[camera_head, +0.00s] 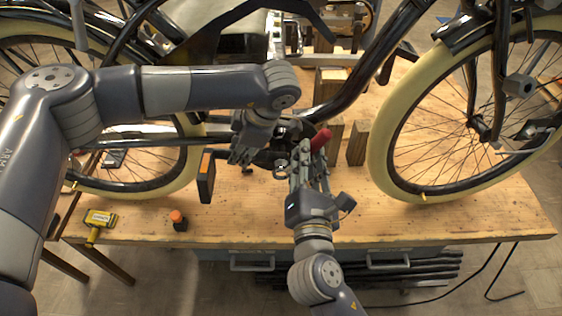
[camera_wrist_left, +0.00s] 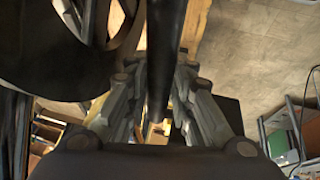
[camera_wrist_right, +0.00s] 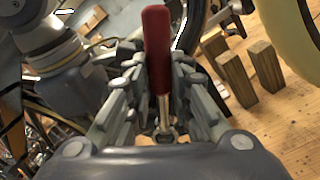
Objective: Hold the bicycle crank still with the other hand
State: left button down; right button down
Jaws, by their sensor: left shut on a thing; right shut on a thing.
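My left gripper (camera_head: 241,152) reaches in from the left over the middle of the bicycle. It is shut on the dark crank (camera_wrist_left: 160,60), which runs between its fingers in the left wrist view. A black pedal (camera_head: 206,178) with an orange reflector hangs just left of this gripper. My right gripper (camera_head: 304,163) comes up from the front, close to the right of the left one. It is shut on a red-handled tool (camera_head: 321,139). In the right wrist view the red handle (camera_wrist_right: 157,50) stands between the fingers.
The bicycle's pale-tyred wheel (camera_head: 382,150) stands at the right on the wooden workbench (camera_head: 440,225). Wooden blocks (camera_head: 357,143) stand behind the right gripper. A yellow hammer (camera_head: 98,222) and a small orange-topped object (camera_head: 178,220) lie at the front left. The bench's front right is clear.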

pick_arm(q)
jog(key=shift+w+r, duration=0.1)
pick_arm(e)
jog(key=shift+s+r, duration=0.1)
jog(key=shift+s, duration=0.5)
jog(key=shift+s, duration=0.1)
jog(key=shift+s, duration=1.9)
pick_arm(q)
jog(key=c, duration=1.3)
grip_release()
